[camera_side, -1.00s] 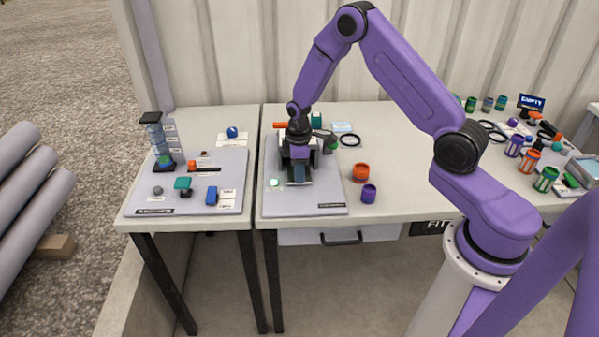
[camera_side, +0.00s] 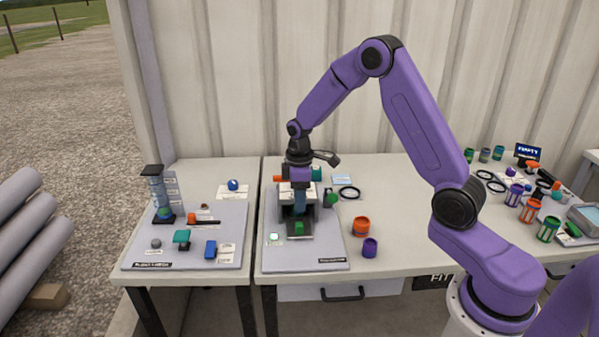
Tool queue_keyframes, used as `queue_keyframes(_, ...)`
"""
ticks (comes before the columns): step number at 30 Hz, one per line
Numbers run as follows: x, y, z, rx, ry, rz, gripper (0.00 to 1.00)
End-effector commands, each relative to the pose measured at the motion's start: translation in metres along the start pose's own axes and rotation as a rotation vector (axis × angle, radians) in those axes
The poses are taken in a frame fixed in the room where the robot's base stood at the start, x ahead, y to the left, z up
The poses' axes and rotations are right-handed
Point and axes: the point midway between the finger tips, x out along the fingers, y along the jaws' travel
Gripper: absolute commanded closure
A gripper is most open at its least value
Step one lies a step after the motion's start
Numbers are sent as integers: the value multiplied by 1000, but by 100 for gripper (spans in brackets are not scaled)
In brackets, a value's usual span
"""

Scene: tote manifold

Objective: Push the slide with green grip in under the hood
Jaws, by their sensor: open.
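The slide (camera_side: 290,233) is a dark plate with a green grip (camera_side: 299,228) on top. It lies on the grey board of the middle fixture, with its grip end out in front of the hood (camera_side: 311,192). The hood is a pale, box-like housing, partly covered by my gripper. My gripper (camera_side: 299,211) points down, open and empty, in front of the hood and above or just behind the green grip. The exact gap to the grip is hard to tell. How far the slide reaches under the hood is hidden.
A green knob (camera_side: 331,199) stands right of the hood, with a black ring (camera_side: 349,193) beyond. A second board (camera_side: 150,250) with small parts is at left. The front of the middle board is mostly clear.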

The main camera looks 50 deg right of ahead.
Motion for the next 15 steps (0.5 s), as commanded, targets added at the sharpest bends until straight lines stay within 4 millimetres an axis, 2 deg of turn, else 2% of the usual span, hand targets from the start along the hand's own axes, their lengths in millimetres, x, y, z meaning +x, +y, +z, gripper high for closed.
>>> queue_keyframes(1, -13, 1, -1, 0, 5, 5, 51)
queue_keyframes(6, -46, 1, -1, 0, 4, 5, 51)
queue_keyframes(10, -64, 1, -1, 0, 4, 4, 51)
queue_keyframes(15, -77, 1, 0, 0, 3, 3, 51)
